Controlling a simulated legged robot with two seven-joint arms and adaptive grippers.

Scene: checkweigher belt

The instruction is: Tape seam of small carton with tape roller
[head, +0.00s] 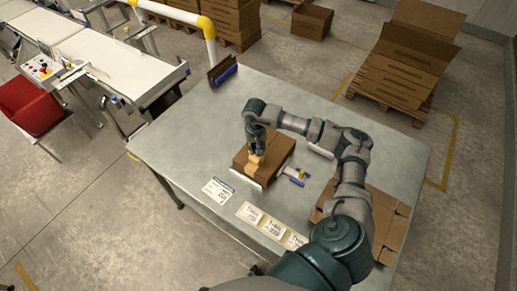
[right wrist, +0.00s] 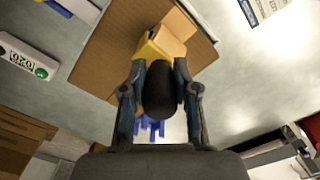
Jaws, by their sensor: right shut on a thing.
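The small brown carton (head: 242,158) lies on the grey table, and its top also fills the upper middle of the right wrist view (right wrist: 112,45). My right gripper (head: 257,146) is over the carton's top, shut on the tape roller (head: 256,163). In the right wrist view, the gripper's two fingers (right wrist: 160,100) flank the roller's black handle (right wrist: 162,92). The roller's yellow frame and a tan part lie over the carton. Whether the roller touches the carton cannot be told, and the seam is largely hidden. My left gripper is not in view.
On the table (head: 185,135) are a blue-and-white holder (head: 294,174), a printed card (head: 217,191), a row of labelled cream trays (head: 272,226), flat cartons (head: 388,225) at right and a blue-based rack (head: 222,74) at the back. A conveyor (head: 110,58) stands left. The table's left part is clear.

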